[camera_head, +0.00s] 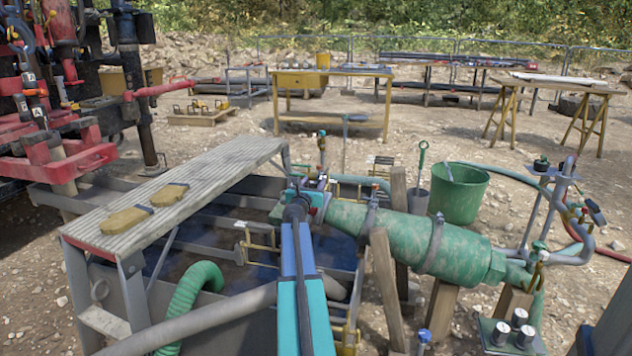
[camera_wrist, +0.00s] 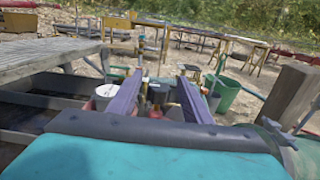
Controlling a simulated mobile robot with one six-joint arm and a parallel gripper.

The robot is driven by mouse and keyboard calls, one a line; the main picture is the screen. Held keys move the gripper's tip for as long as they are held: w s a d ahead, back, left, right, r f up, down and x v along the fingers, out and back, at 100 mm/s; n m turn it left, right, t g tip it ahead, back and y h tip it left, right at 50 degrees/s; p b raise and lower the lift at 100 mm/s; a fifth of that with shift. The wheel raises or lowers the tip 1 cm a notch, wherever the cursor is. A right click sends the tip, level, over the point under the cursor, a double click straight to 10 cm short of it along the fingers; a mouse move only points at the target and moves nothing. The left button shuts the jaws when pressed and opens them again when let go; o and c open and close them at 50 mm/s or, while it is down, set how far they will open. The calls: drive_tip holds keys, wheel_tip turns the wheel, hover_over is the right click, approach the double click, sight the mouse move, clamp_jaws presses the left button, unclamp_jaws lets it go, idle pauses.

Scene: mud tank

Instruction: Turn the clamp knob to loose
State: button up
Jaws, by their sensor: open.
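My gripper (camera_head: 312,184) is at the left end of the green speckled cylinder (camera_head: 405,238), above the mud tank, seen from behind. In the wrist view the two purple fingers of my gripper (camera_wrist: 161,80) are apart. Small dark and reddish parts (camera_wrist: 158,96) show between and beyond them; I cannot tell whether one is the clamp knob or whether the fingers touch anything. Small upright fittings with red and blue parts (camera_head: 321,145) stand just beyond my gripper. Grey clamp bands (camera_head: 433,245) circle the cylinder. My arm hides part of this area, and no clamp knob is clearly identifiable.
A grated walkway (camera_head: 180,195) with two yellow-brown pads lies left of my arm. A green bucket (camera_head: 459,193) stands behind the cylinder, and wooden posts (camera_head: 385,285) stand in front. Silver knobs (camera_head: 519,317) sit on a plate at lower right. A yellow bench (camera_head: 333,118) stands farther back.

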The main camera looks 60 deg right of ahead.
drive_tip(key=shift+b+x, duration=0.3)
drive_tip(key=shift+x, duration=1.45)
drive_tip(key=shift+s, duration=0.1)
drive_tip(key=c, duration=1.1)
